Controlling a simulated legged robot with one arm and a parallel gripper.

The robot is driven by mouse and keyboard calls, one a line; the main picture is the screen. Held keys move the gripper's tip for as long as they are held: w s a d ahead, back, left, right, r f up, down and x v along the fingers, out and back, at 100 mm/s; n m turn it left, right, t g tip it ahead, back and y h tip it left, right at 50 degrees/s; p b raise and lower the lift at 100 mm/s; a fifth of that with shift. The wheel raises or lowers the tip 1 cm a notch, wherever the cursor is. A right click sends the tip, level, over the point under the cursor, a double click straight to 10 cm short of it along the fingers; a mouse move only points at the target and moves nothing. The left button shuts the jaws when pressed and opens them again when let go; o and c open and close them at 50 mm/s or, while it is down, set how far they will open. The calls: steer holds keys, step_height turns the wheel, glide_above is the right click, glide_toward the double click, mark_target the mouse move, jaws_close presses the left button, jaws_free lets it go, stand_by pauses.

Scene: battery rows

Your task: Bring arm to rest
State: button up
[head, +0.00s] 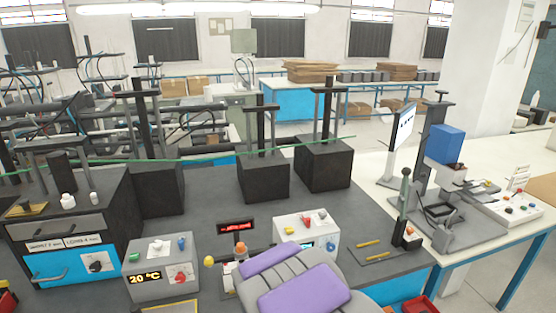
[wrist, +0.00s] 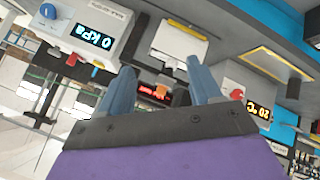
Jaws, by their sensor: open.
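My arm (head: 305,287), grey with purple panels, is at the bottom centre of the head view, over the front of the dark workbench (head: 215,210). My gripper (wrist: 162,82) shows in the wrist view with its two blue-grey fingers spread apart. Nothing is held between them. Beyond the fingers are a small red display and an orange knob. In the head view I cannot make out the fingers.
A 20 °C control box (head: 160,268) stands left of my arm and a white control box (head: 307,232) just behind it. A red display (head: 237,227) is close by. Black blocks (head: 263,178) with posts stand farther back. A white table (head: 480,220) with a press is at right.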

steer(key=s+d+r+m+g, duration=0.3)
steer(key=s+d, duration=0.2)
steer(key=s, duration=0.8)
steer(key=s+d+r+m+g+b, duration=0.1)
steer(key=s+d+r+m+g, duration=0.2)
steer(key=s, duration=1)
steer(key=s+d+r+m+g+h, duration=0.1)
steer(key=s+d+r+m+g, duration=0.2)
steer(key=s+d, duration=0.6)
steer(key=s+r+g, duration=0.1)
steer(key=s+r, duration=0.1)
steer(key=s, duration=0.2)
steer(key=shift+s+r+g, duration=0.25)
steer(key=shift+s+g, duration=0.1)
steer(key=shift+g, duration=0.05)
steer(key=shift+c, duration=0.2)
